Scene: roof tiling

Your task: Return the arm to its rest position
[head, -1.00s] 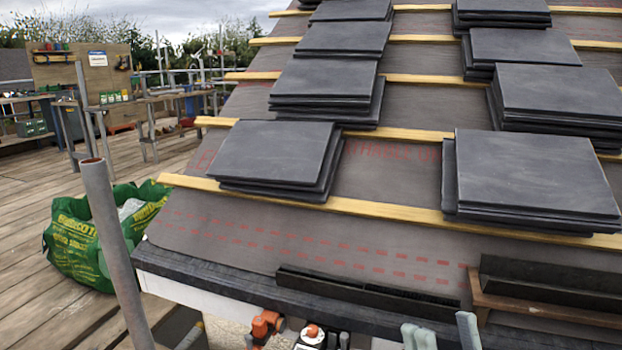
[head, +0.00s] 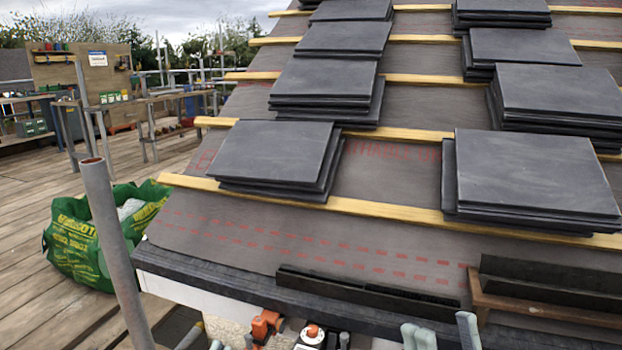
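I cannot clearly make out either gripper; neither hand's fingertips show plainly at the bottom edge of the head view. No arm reaches over the roof, and none touches the slates. Several stacks of dark grey slates rest on the roof along the yellow battens (head: 390,208). The nearest are a left stack (head: 272,155) and a right stack (head: 535,180).
A dark eave edge (head: 210,285) runs along the roof's front, with a wooden tray (head: 545,308) at right. A scaffold pole (head: 113,250) stands at left by a green bag (head: 75,245). An orange tool (head: 265,325) sits at the bottom. Deck at left has free room.

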